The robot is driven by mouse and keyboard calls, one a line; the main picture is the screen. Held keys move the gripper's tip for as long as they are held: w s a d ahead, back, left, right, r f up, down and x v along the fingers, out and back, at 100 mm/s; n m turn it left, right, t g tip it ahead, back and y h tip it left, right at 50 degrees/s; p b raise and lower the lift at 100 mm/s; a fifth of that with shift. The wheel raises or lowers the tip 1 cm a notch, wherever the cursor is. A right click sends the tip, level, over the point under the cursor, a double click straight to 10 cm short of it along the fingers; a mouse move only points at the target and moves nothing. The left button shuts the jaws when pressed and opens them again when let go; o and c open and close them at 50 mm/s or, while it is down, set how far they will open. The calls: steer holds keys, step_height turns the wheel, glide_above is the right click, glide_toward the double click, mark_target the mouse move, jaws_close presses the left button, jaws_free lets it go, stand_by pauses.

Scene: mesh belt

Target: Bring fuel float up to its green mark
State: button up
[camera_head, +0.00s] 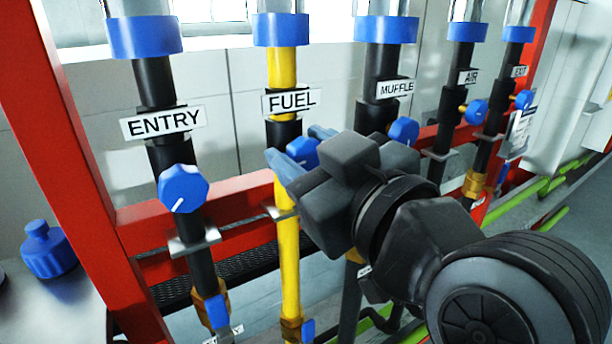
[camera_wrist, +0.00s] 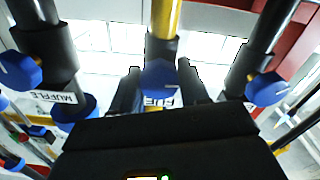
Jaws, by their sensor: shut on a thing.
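The yellow fuel pipe (camera_head: 288,250) stands under the FUEL label (camera_head: 291,101), with a blue collar (camera_head: 281,30) at its top. Its blue fuel knob (camera_head: 303,151) sits below the label, partly covered by my gripper (camera_head: 302,153). My gripper reaches in from the right and is shut on the knob. In the wrist view the fuel knob (camera_wrist: 160,80) lies between the two dark fingers of my gripper (camera_wrist: 160,86). Only the bottom of the clear fuel tube (camera_head: 281,6) shows. The float and the green mark are out of view.
The entry knob (camera_head: 185,188) is to the left. The muffle knob (camera_head: 404,131) is close to the right of my gripper. The air knob (camera_head: 477,112) and exit knob (camera_head: 524,99) are farther right. A red frame (camera_head: 75,130) stands at left, beside a blue bottle (camera_head: 48,250).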

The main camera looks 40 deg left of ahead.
steer(key=n+b, duration=0.2)
steer(key=n, duration=0.1)
steer(key=n+b, duration=0.1)
steer(key=b, duration=0.1)
steer(key=shift+f+n, duration=0.25)
steer(key=shift+n, duration=0.05)
steer(key=shift+s+r+n+b, duration=0.1)
steer(key=shift+n+b, duration=1.2)
steer(key=shift+n, duration=0.1)
steer(key=shift+r, duration=0.1)
steer(key=shift+a, duration=0.1)
steer(key=o, duration=1)
steer(key=shift+o, duration=0.2)
steer(key=v, duration=0.8)
steer(key=shift+b, duration=0.35)
